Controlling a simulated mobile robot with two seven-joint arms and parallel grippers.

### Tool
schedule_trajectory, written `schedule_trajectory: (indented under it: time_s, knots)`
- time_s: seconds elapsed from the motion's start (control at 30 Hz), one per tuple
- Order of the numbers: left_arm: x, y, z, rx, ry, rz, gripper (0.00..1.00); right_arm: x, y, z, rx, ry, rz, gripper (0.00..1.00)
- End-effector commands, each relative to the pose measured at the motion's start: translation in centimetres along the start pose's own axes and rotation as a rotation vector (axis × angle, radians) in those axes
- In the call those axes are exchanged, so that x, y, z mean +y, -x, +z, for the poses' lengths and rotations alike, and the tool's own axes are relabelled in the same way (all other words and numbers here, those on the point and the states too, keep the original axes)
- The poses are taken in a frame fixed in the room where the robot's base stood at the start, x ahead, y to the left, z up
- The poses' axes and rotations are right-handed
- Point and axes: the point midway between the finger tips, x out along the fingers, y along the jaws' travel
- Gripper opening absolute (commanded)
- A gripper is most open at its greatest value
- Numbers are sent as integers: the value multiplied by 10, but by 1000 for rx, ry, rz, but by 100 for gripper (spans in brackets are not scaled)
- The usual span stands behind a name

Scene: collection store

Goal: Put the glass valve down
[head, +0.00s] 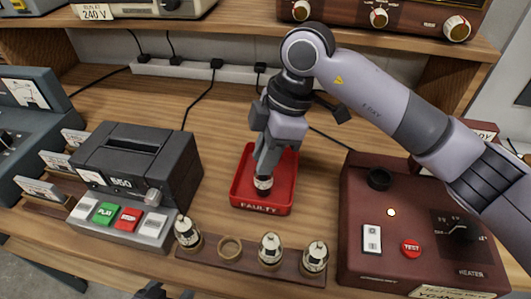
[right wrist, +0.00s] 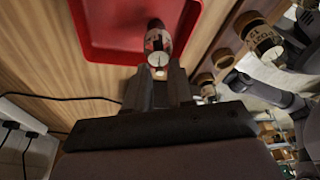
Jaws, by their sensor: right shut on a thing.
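The glass valve (head: 263,183) is a small clear tube with a pale band and a dark lower end. My right gripper (head: 265,170) is shut on it, pointing down. The valve is over the front part of the red tray (head: 238,190) marked FAULTY. In the right wrist view the valve (right wrist: 158,42) sits at the fingertips (right wrist: 162,80), with the red tray (right wrist: 95,35) behind it. I cannot tell whether the valve touches the tray floor. Only a dark piece at the bottom edge of the head view may belong to my left gripper (head: 150,291).
A wooden rack (head: 207,258) in front holds three other valves and an empty ring (head: 230,248). A grey tape machine (head: 138,170) stands left. A maroon tester (head: 375,215) with an empty round socket (head: 378,178) stands right. Cables cross the bench behind.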

Motion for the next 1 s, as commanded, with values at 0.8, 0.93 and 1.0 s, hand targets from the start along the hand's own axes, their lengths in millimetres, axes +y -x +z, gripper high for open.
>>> schedule_trajectory:
  time_s: [0.8,0.93,1.0]
  knots:
    - [0,0,0,-1,0,-1,71,0,-6,2,1,1,2,48]
    - [0,0,1,-1,0,-1,71,1,6,1,0,1,4,48]
    - [0,-1,2,-1,0,-1,71,1,18,1,1,1,7,48]
